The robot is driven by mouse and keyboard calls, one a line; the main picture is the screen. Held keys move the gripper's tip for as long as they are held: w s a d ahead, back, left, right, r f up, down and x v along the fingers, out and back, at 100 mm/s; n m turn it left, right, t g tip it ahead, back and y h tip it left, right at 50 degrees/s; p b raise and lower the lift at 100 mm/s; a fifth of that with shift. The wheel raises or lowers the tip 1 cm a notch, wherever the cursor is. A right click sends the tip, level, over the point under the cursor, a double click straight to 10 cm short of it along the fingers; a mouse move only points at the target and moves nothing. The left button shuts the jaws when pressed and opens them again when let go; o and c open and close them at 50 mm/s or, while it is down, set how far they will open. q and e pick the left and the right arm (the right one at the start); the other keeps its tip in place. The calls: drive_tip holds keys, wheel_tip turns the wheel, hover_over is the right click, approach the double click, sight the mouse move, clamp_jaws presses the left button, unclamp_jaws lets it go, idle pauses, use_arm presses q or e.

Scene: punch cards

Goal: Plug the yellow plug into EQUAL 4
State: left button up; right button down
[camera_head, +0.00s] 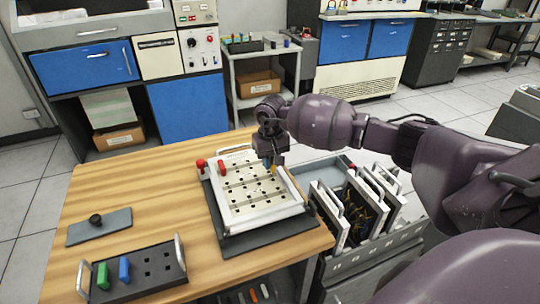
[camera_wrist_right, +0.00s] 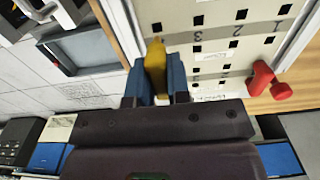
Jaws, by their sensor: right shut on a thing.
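A white panel (camera_head: 250,206) with rows of dark square holes lies on a dark base on the wooden table. My right gripper (camera_head: 273,163) is over the panel's far right part, shut on the yellow plug (camera_head: 274,171). In the right wrist view the yellow plug (camera_wrist_right: 155,68) is upright between the two blue fingers (camera_wrist_right: 156,82). Its tip is close to a hole (camera_wrist_right: 157,27) beside the column marked 3. Whether the tip touches the panel cannot be told. My left gripper is not in view.
A red knob (camera_head: 202,164) stands at the panel's far left corner. A dark holder (camera_head: 133,275) with green and blue plugs is at the table's front left, near a grey plate (camera_head: 99,227). A rack of upright panels (camera_head: 365,225) stands right of the table.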

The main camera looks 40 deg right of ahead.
sight(271, 175)
drive_tip(key=shift+f, duration=0.45)
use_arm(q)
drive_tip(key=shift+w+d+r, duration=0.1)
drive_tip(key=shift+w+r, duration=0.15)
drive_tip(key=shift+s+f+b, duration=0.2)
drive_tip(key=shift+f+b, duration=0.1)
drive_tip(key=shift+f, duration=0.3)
use_arm(e)
drive_tip(key=shift+f, duration=0.3)
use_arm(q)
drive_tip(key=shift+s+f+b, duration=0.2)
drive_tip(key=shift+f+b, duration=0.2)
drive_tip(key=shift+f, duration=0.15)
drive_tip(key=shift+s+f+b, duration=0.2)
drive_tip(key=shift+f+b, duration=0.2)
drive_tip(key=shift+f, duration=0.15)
use_arm(e)
drive_tip(key=shift+f, duration=1.15)
drive_tip(key=c, duration=1)
unclamp_jaws()
drive_tip(key=shift+d, duration=0.1)
